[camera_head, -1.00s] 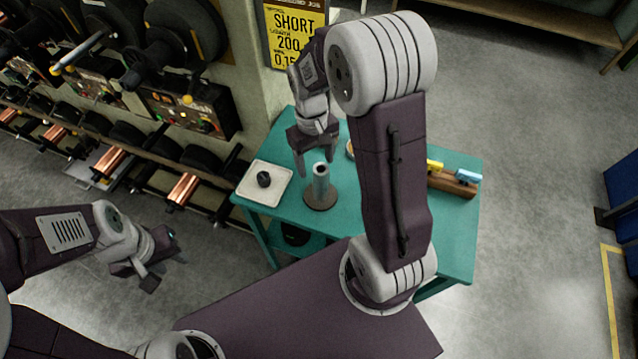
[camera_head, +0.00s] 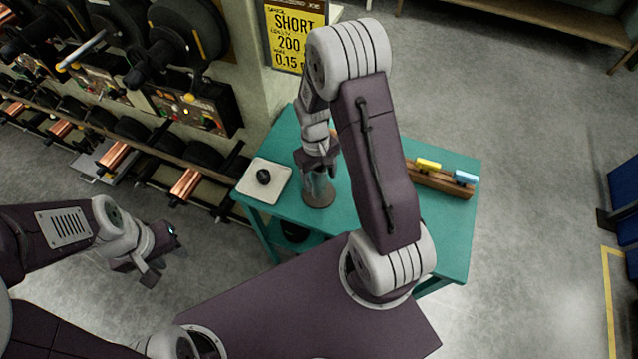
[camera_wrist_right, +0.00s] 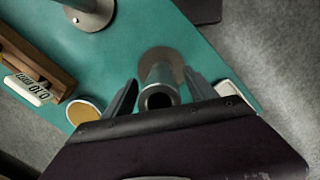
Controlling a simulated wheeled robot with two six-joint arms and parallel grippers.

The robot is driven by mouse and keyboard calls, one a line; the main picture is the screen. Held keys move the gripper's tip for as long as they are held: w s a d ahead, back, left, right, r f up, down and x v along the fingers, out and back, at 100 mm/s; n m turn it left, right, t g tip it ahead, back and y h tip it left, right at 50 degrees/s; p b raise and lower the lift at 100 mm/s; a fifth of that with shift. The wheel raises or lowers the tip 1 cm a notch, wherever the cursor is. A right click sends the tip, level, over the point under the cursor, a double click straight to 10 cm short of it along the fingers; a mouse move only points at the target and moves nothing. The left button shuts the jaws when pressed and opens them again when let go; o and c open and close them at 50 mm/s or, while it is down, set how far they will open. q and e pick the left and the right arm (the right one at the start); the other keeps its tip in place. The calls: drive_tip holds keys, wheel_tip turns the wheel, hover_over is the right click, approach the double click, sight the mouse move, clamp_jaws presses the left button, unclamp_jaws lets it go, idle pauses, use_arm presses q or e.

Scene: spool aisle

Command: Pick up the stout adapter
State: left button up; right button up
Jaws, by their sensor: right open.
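A grey hollow cylinder (camera_head: 318,187), which looks like the stout adapter, stands upright on a round brown base (camera_head: 318,201) on the teal table (camera_head: 345,205). My right gripper (camera_head: 317,170) is directly over it, pointing down, and hides its top in the head view. In the right wrist view, the cylinder (camera_wrist_right: 160,78) shows its dark open end between the two spread fingers of my right gripper (camera_wrist_right: 160,95). I cannot tell if either finger touches it. My left gripper (camera_head: 160,259) hangs apart from the table at the left; its jaw opening is unclear.
A white tray (camera_head: 252,184) with a small black round piece (camera_head: 264,177) is left of the cylinder. A wooden block (camera_head: 440,180) with yellow and blue pieces is at the right. A round tan-topped item (camera_wrist_right: 84,112) and a metal post (camera_wrist_right: 88,10) show in the wrist view.

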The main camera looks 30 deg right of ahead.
drive_tip(key=shift+w+f, duration=0.1)
drive_tip(key=shift+f, duration=0.1)
clamp_jaws()
